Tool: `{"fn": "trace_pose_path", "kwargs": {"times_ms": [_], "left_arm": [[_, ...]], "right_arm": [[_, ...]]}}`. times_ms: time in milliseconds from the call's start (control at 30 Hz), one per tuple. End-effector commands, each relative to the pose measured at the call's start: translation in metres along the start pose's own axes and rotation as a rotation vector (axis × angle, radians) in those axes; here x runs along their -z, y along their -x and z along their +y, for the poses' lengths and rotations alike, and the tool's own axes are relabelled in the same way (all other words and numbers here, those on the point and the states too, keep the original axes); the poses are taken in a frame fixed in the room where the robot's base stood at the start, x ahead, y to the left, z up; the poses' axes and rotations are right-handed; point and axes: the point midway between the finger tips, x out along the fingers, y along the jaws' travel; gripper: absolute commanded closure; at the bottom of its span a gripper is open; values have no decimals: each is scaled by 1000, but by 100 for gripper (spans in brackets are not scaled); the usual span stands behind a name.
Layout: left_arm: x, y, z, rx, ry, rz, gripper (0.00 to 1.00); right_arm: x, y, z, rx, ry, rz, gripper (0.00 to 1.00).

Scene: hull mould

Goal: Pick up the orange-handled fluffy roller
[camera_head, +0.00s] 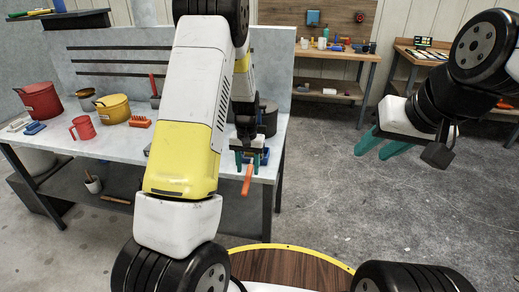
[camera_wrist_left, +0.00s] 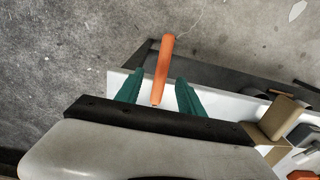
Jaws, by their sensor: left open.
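The orange handle (camera_head: 247,180) of the roller sticks out past the front edge of the white table (camera_head: 120,155). In the left wrist view the orange handle (camera_wrist_left: 163,70) lies between the two teal fingers of my left gripper (camera_wrist_left: 158,92), with gaps on both sides. The fluffy head cannot be made out in either view. In the head view my left gripper (camera_head: 248,160) is open at the table's right front corner, beside a blue object (camera_head: 264,156). My right gripper (camera_head: 370,148) is raised over the floor at the right, its teal fingers apart and empty.
A red pot (camera_head: 40,101), a yellow pot (camera_head: 113,108), a red mug (camera_head: 82,128) and an orange brush (camera_head: 139,122) stand on the table's left part. A dark pot (camera_head: 268,118) stands behind my left gripper. Open concrete floor lies to the right.

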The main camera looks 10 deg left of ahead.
Motion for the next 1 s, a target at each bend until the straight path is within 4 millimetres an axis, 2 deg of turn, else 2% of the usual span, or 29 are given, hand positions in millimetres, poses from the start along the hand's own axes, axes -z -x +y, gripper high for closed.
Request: {"fn": "trace_pose_path", "kwargs": {"times_ms": [300,600,633,800,867,1000], "left_arm": [[-1,-44,-3,-1,1,-3,55],[0,-50,-3,-1,1,1,55],[0,-50,-3,-1,1,1,56],[0,-50,-3,-1,1,1,90],[0,-50,-3,-1,1,1,100],[0,-50,-3,-1,1,1,100]], "right_arm": [[0,0,0,0,0,0,64],[0,0,0,0,0,0,64],[0,0,0,0,0,0,64],[0,0,0,0,0,0,64],[0,0,0,0,0,0,64],[0,0,0,0,0,0,64]]}}
